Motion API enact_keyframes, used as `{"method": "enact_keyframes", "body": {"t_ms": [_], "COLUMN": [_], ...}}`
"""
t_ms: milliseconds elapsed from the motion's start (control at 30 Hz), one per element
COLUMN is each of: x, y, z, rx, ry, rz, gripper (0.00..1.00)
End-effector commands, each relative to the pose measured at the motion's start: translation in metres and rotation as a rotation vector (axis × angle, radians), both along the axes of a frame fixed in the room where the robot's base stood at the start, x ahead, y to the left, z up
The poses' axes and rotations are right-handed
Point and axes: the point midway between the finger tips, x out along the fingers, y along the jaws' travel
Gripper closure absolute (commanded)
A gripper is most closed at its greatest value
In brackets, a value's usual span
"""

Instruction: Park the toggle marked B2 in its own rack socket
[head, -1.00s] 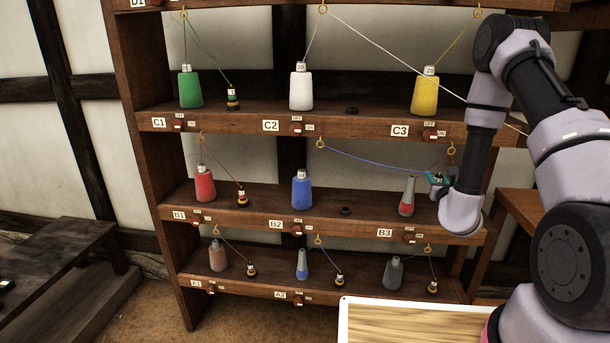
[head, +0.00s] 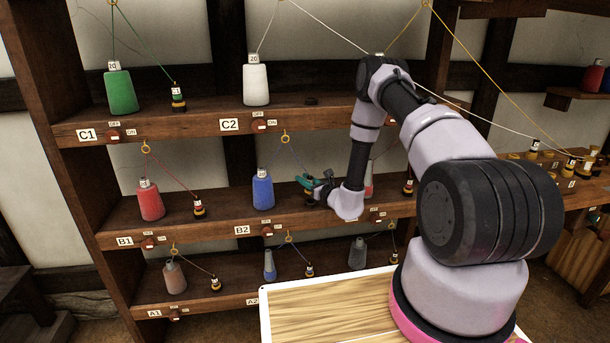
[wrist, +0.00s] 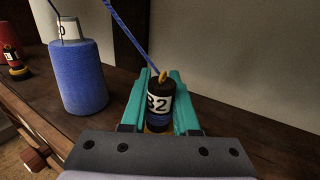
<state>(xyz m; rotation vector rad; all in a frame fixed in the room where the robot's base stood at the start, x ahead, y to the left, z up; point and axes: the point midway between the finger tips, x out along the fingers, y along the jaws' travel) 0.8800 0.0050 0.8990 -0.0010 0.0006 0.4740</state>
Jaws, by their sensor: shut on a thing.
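The toggle marked B2 (wrist: 158,105) is dark, with a white label and a yellow ring at its top, where a blue cord runs off. My gripper (head: 308,184) is shut on it, with teal fingers on either side (wrist: 158,108) in the wrist view. The toggle looks roughly upright, just above or at the middle shelf, right of the blue spool (head: 263,190). The blue spool also stands left of it in the wrist view (wrist: 78,78). The B2 plate (head: 242,230) is on the shelf edge. The B2 socket is hidden behind my gripper; I cannot tell whether the toggle touches the shelf.
The red spool (head: 150,200) and toggle B1 (head: 199,207) stand farther left. The B3 spool (head: 369,178) is partly hidden by my arm. The upper shelf (head: 200,122) lies above my gripper. A wood-topped tray (head: 320,305) is in front.

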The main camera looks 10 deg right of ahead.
Motion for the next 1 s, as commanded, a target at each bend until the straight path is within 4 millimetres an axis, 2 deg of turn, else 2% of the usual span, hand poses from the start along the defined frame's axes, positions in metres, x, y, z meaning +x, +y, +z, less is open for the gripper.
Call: {"method": "enact_keyframes", "body": {"t_ms": [100, 333, 1000], "x": [0.0, 0.0, 0.0], "y": [0.0, 0.0, -0.001], "z": [-0.013, -0.028, -0.031], "rx": [0.001, 0.0, 0.0], "ry": [0.0, -0.001, -0.001], "rz": [-0.001, -0.002, -0.003], "gripper": [1.0, 1.0, 1.0]}}
